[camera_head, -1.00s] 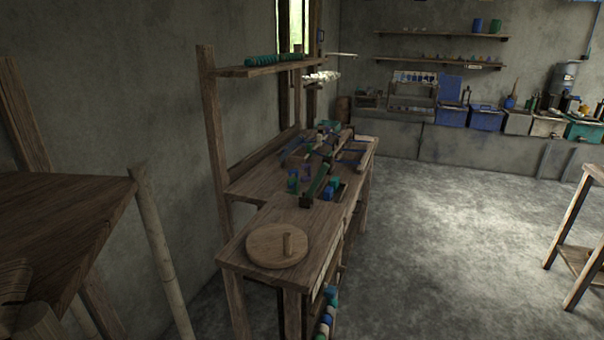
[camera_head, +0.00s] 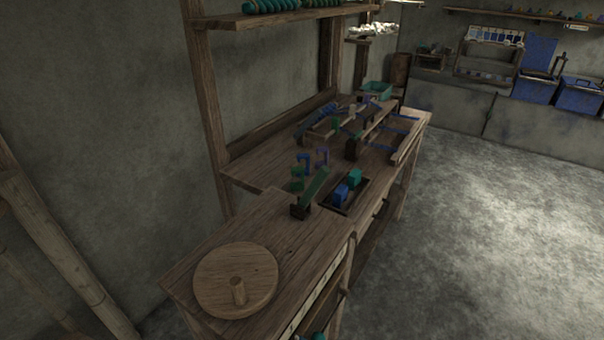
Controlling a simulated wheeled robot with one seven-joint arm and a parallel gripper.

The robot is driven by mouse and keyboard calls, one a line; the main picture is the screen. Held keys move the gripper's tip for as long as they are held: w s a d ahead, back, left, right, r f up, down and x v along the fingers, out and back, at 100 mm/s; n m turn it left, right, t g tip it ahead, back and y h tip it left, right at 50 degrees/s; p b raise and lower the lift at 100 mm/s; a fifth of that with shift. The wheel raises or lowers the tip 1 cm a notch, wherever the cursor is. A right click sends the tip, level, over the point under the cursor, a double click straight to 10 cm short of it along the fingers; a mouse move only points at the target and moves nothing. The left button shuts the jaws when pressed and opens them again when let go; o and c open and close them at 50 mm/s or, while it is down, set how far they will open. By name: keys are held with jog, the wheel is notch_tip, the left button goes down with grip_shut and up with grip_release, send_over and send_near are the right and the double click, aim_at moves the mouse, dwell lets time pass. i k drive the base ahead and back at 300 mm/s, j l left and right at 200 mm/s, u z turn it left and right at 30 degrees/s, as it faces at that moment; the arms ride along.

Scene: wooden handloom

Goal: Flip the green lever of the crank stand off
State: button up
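A wooden bench (camera_head: 270,215) stands against the wall, in the middle of the view. Near its front end lies a round wooden disc with an upright peg (camera_head: 237,280), which looks like a crank. Behind it, a green lever (camera_head: 314,186) rises at a slant to the upper right from a small dark block (camera_head: 299,211) on the bench top. I cannot tell for sure whether this lever belongs to the crank stand. My gripper is not in view.
A dark tray (camera_head: 345,199) with blue and green blocks sits right of the lever. Small blue, purple and green pieces lie behind it. A shelf (camera_head: 280,17) hangs above the bench. Open concrete floor (camera_head: 480,240) lies to the right. Poles (camera_head: 50,245) lean at left.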

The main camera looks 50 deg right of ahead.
aim_at(323, 172)
jog(key=l+u, duration=0.15)
jog(key=l, duration=0.3)
jog(key=l+u, duration=0.15)
jog(key=l, duration=0.35)
jog(key=k+l+u, duration=0.15)
jog(key=l, duration=0.25)
jog(key=k+l+u, duration=0.15)
jog(key=l, duration=0.3)
jog(key=l+u, duration=0.15)
jog(key=l, duration=0.3)
jog(key=k+l+u, duration=0.15)
jog(key=l, duration=0.3)
jog(key=k+l+u, duration=0.1)
jog(key=k+l, duration=0.25)
jog(key=l, duration=0.15)
jog(key=k+l+u, duration=0.1)
jog(key=k+l, duration=0.25)
jog(key=l, duration=0.15)
jog(key=i+l+u, duration=0.15)
jog(key=l, duration=0.2)
jog(key=i+l+u, duration=0.35)
jog(key=l, duration=0.4)
jog(key=i, duration=0.1)
